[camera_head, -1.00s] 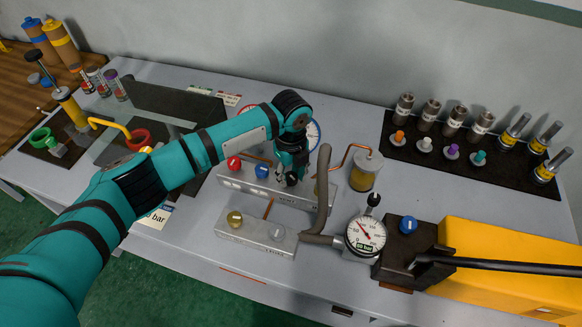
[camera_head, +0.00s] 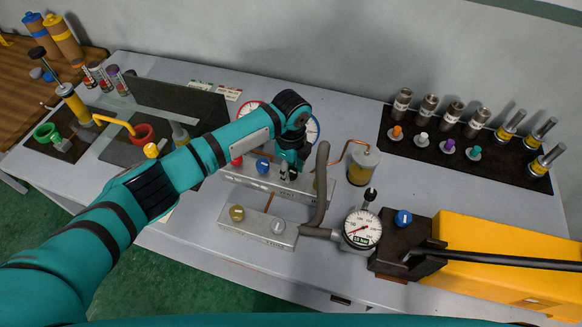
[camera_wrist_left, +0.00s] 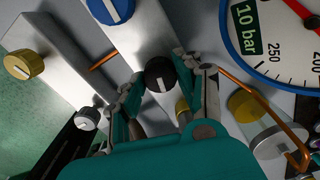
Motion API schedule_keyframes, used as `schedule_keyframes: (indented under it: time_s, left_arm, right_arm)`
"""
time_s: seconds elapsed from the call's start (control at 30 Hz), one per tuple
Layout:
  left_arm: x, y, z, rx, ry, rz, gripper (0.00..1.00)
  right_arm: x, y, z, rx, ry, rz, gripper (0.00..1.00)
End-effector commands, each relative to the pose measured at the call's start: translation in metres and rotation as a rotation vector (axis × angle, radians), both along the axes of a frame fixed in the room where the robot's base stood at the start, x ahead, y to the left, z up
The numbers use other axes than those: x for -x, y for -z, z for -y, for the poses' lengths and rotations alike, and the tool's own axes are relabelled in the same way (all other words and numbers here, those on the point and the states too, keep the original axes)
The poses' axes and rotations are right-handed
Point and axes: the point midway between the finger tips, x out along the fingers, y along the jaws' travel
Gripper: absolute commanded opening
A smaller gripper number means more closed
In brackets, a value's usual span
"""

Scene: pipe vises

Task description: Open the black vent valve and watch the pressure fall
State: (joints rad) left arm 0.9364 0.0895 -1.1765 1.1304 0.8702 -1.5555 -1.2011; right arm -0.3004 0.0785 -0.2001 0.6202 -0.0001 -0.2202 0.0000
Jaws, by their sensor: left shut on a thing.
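The black vent valve knob (camera_wrist_left: 160,74) sits on the upper grey manifold block (camera_head: 236,172), with a white mark on its face. My left gripper (camera_wrist_left: 160,90) has its fingers closed around it in the left wrist view. In the head view the left gripper (camera_head: 290,170) comes down on the block's right part and mostly hides the knob. The small pump gauge (camera_head: 361,229) has its red needle pointing to the lower left. A large blue-rimmed gauge (camera_wrist_left: 262,45) shows partly in the wrist view. My right gripper is not in view.
A blue knob (camera_head: 263,165) and a red knob (camera_head: 237,161) sit beside the black one. The lower block carries a yellow knob (camera_head: 237,213) and a grey knob (camera_head: 278,226). A grey hose (camera_head: 321,185) and a clear canister (camera_head: 363,166) stand close on the right.

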Motion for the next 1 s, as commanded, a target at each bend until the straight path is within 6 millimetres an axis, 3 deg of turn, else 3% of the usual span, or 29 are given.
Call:
schedule_keyframes:
  time_s: [0.17,0.2,0.37,0.73,1.0]
  left_arm:
    - [-0.002,-0.002,0.0,0.0,0.0,0.004,0.02]
    - [-0.002,-0.002,0.0,0.0,0.0,0.004,0.38]
    - [-0.001,-0.001,0.0,0.001,0.001,0.003,0.57]
    - [-0.001,-0.009,0.0,0.001,0.001,0.003,0.57]
    - [-0.002,-0.061,0.001,0.003,0.002,0.006,0.57]
  right_arm:
    - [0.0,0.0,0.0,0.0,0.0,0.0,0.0]
    - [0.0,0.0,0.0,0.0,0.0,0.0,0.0]
    - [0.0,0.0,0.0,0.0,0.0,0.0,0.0]
    - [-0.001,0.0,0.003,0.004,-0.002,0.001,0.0]
    - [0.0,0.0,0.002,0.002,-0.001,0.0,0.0]
